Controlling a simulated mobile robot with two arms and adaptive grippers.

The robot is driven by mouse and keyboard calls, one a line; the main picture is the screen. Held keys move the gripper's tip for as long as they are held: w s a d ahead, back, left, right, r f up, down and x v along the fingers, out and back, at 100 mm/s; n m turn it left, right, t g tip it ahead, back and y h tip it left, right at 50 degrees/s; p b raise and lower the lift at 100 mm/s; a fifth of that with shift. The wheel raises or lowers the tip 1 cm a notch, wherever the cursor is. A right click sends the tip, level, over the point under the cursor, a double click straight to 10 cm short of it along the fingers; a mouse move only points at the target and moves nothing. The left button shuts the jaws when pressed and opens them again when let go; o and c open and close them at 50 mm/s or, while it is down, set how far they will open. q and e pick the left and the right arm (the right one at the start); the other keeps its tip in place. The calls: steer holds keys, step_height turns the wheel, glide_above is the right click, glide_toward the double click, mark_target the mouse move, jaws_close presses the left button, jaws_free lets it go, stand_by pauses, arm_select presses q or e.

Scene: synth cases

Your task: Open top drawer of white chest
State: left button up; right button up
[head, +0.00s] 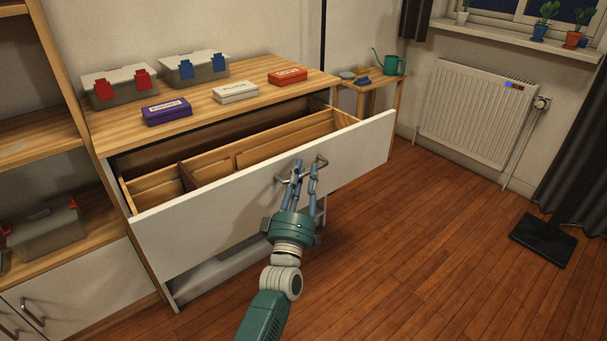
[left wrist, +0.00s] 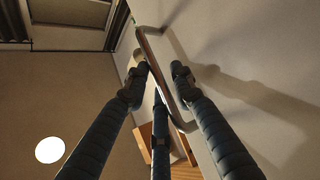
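The white chest (head: 215,274) has a wooden top. Its top drawer (head: 240,209) is pulled far out, showing wooden dividers inside. The drawer's metal bar handle (head: 321,162) is on the white front and also shows in the left wrist view (left wrist: 163,75). My left gripper (head: 305,167) is at the handle, its fingers closed in on both sides of the bar; it also fills the left wrist view (left wrist: 160,78). Exact finger contact is hard to see. My right gripper is not in view.
On the chest top stand two grey bins (head: 118,88) (head: 193,70) and purple (head: 167,111), white (head: 236,92) and red (head: 287,76) boxes. A shelf unit (head: 42,150) stands left. A small table (head: 372,88) and radiator (head: 475,113) are behind.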

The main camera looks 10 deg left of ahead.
arm_select(q)
steer(key=v, duration=1.2)
